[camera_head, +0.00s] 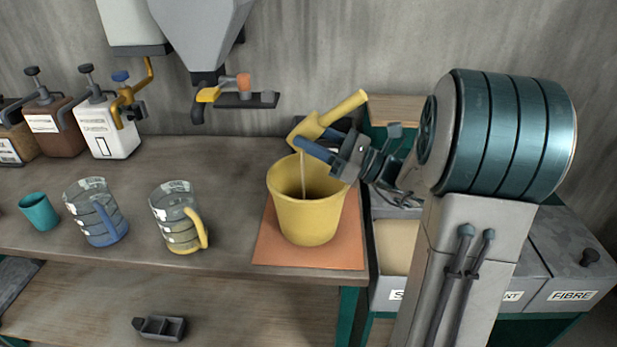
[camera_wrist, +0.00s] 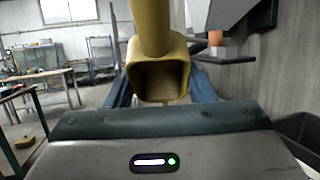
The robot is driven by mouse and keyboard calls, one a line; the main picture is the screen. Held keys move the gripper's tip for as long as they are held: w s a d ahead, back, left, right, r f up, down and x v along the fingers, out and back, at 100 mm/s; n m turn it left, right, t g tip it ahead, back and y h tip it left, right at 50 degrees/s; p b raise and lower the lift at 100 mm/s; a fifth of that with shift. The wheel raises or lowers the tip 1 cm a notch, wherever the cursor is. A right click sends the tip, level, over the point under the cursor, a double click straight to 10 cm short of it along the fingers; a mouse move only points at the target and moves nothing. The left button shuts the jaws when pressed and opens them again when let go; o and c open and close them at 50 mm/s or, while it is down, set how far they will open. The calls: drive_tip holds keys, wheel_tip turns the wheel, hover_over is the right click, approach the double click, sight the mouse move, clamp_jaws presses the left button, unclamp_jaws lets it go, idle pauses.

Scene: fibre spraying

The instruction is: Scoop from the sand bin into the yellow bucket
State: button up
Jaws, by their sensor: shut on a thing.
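My gripper (camera_head: 322,146) is shut on a yellow scoop (camera_head: 312,127) above the yellow bucket (camera_head: 306,220). The scoop is tilted, its handle rising to the upper right. A thin pale stream (camera_head: 303,178) falls from beneath the scoop into the bucket. In the wrist view the scoop (camera_wrist: 160,45) shows between my blue fingers, with a squarish hollow end. The bucket stands upright on an orange mat (camera_head: 345,245); its bottom inside is hidden. The sand bin (camera_head: 396,247), its label partly hidden, lies right of the table, partly behind my arm, with pale sand in it.
A blue-handled jug (camera_head: 97,213), a yellow-handled jug (camera_head: 176,217) and a teal cup (camera_head: 39,211) stand left of the bucket. A grey hopper (camera_head: 205,40) with a spout hangs above. Lidded bins, one marked FIBRE (camera_head: 571,295), stand at the right.

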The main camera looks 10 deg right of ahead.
sight(286, 142)
drive_tip(key=g+h+p, duration=0.1)
drive_tip(key=h+p, duration=0.1)
drive_tip(key=w+a+f+g+h+p, duration=0.1)
drive_tip(key=h+p, duration=0.1)
drive_tip(key=p, duration=0.1)
drive_tip(key=a+g+h+p, duration=0.1)
drive_tip(key=g+h+p, duration=0.1)
drive_tip(key=p, duration=0.1)
drive_tip(key=shift+w+f, duration=0.15)
drive_tip(key=shift+f, duration=0.2)
drive_tip(key=h+p, duration=0.1)
drive_tip(key=p, duration=0.1)
drive_tip(key=g+h+p, duration=0.1)
drive_tip(key=p, duration=0.2)
drive_tip(key=shift+w+a, duration=0.25)
drive_tip(key=shift+a, duration=0.1)
drive_tip(key=a+h+p, duration=0.1)
drive_tip(key=p, duration=0.1)
drive_tip(key=w+a+g+h+p, duration=0.1)
drive_tip(key=p, duration=0.1)
drive_tip(key=shift+f+p, duration=0.15)
drive_tip(key=shift+p, duration=0.15)
drive_tip(key=g+p, duration=0.1)
drive_tip(key=p, duration=0.1)
drive_tip(key=shift+w+h+p, duration=0.15)
drive_tip(key=shift+h+p, duration=0.15)
drive_tip(key=shift+h, duration=0.1)
drive_tip(key=shift+a+f+h+p, duration=0.15)
drive_tip(key=shift+h+p, duration=0.15)
drive_tip(key=shift+p, duration=0.55)
